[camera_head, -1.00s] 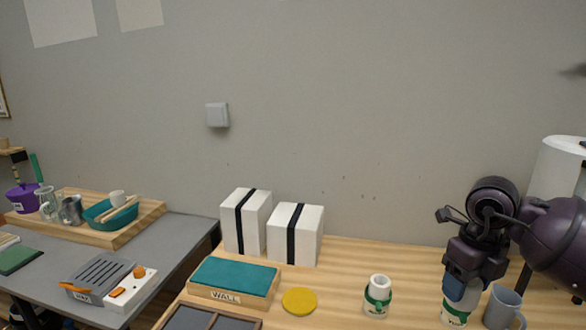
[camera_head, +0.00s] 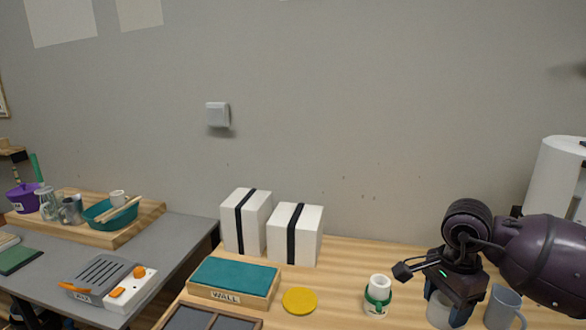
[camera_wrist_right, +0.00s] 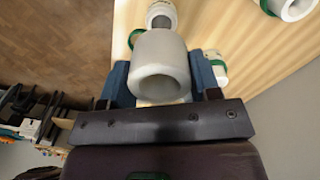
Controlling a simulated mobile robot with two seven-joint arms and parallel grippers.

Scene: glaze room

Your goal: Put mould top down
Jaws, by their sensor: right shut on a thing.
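My right gripper (camera_head: 458,310) is near the front right of the wooden table. In the wrist view its blue-padded fingers (camera_wrist_right: 166,82) are shut on a white, hollow cylindrical piece, which I take to be the mould top (camera_wrist_right: 158,52). In the head view this mould top (camera_head: 439,310) shows partly behind the fingers. Beyond it in the wrist view stands another white round piece (camera_wrist_right: 161,14), partly covered. A white piece with a green band (camera_wrist_right: 217,68) shows beside the right finger. Whether the held piece touches anything below is hidden. My left gripper is not in view.
A white cylinder with a green band (camera_head: 378,296) stands to the left of my gripper. A grey mug (camera_head: 502,308) is close on the right. A yellow disc (camera_head: 299,301), a teal-topped WALL block (camera_head: 235,280) and two black-strapped white blocks (camera_head: 295,235) are further left.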

